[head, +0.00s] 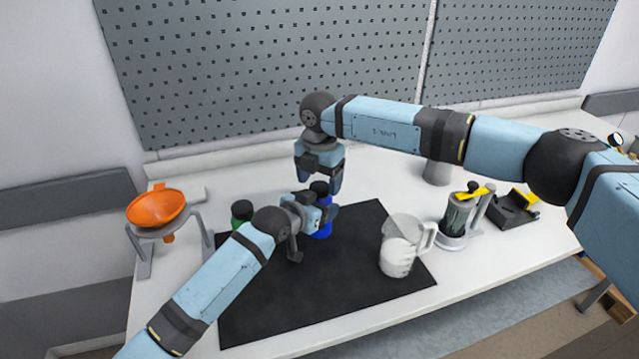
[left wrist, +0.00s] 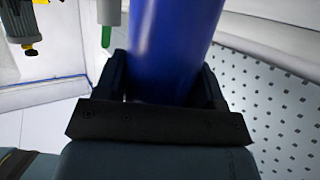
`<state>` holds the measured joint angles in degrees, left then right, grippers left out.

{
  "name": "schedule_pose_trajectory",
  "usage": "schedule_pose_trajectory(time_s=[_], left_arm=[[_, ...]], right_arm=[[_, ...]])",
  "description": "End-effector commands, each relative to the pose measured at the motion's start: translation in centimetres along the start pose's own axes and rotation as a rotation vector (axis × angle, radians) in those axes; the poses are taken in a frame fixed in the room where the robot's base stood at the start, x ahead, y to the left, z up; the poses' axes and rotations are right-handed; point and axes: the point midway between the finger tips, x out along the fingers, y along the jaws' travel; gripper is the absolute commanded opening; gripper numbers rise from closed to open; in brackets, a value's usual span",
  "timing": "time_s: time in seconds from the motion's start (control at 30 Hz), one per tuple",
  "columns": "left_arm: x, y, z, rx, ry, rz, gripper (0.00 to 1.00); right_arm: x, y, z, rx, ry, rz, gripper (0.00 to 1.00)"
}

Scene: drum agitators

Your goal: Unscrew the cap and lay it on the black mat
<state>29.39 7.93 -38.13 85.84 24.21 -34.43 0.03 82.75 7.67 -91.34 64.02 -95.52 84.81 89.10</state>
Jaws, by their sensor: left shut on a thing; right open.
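A blue bottle (head: 324,231) stands at the back of the black mat (head: 270,312), partly hidden by my left gripper. Its dark cap (head: 319,188) is on top. My left gripper (head: 322,212) is shut on the bottle from the side. In the left wrist view the blue bottle (left wrist: 172,50) fills the space between the dark fingers. My right gripper (head: 321,184) points down from above, open, with its fingers on either side of the cap. I cannot tell whether they touch it.
An orange funnel (head: 156,208) sits in a grey stand at the left. A clear jug (head: 398,256) with white contents stands on the mat's right part. A grey device (head: 458,218) stands farther right. The mat's front is clear.

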Motion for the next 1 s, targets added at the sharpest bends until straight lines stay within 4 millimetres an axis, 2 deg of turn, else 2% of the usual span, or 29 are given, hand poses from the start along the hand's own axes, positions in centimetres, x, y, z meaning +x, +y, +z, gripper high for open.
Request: schedule_pose_trajectory(time_s=[0.13,0.3,0.6,0.77,1.0], left_arm=[[0.0,0.0,0.0,0.000,0.001,0.000,0.00],[0.0,0.0,0.0,0.000,0.001,0.000,0.00],[0.0,0.0,0.0,0.000,0.001,0.000,0.00],[0.0,0.0,0.0,0.000,0.001,0.000,0.00],[0.0,0.0,0.0,0.000,0.001,0.000,0.00]], right_arm=[[-2.2,0.0,0.0,0.000,0.000,0.002,0.74],[-3.5,0.0,0.0,0.020,0.001,0.001,0.71],[-6.3,0.0,-0.1,0.279,0.003,0.001,0.71],[-5.7,0.0,0.0,0.302,0.001,-0.001,0.71],[-2.5,0.0,0.0,0.299,0.002,-0.002,0.71]])
